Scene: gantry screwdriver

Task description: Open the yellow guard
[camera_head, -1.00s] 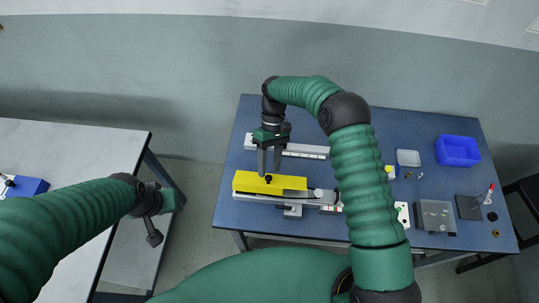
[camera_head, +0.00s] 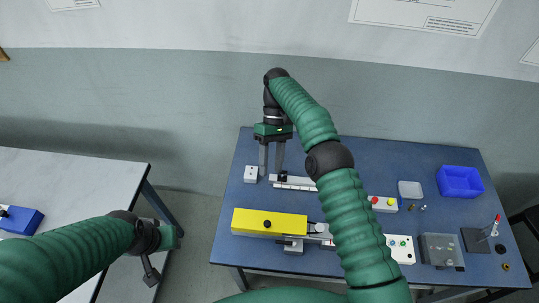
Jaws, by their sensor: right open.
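The yellow guard (camera_head: 288,225) is a long box-shaped cover with a black knob (camera_head: 267,223) on its top. It lies over the front rail unit on the blue table. My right gripper (camera_head: 270,174) points down, open and empty, beyond the guard toward the back of the table. Its fingertips are apart from the knob, near the left end of the rear white rail (camera_head: 293,183). My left gripper (camera_head: 157,262) is at the lower left, between the two tables and away from the guard; its jaws are not clear.
A blue bin (camera_head: 460,181), a small pale tray (camera_head: 410,189), button boxes (camera_head: 400,249), a grey clear-topped box (camera_head: 441,250) and a screwdriver stand (camera_head: 475,240) are on the right. My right arm crosses above the table. A white table (camera_head: 80,180) stands left.

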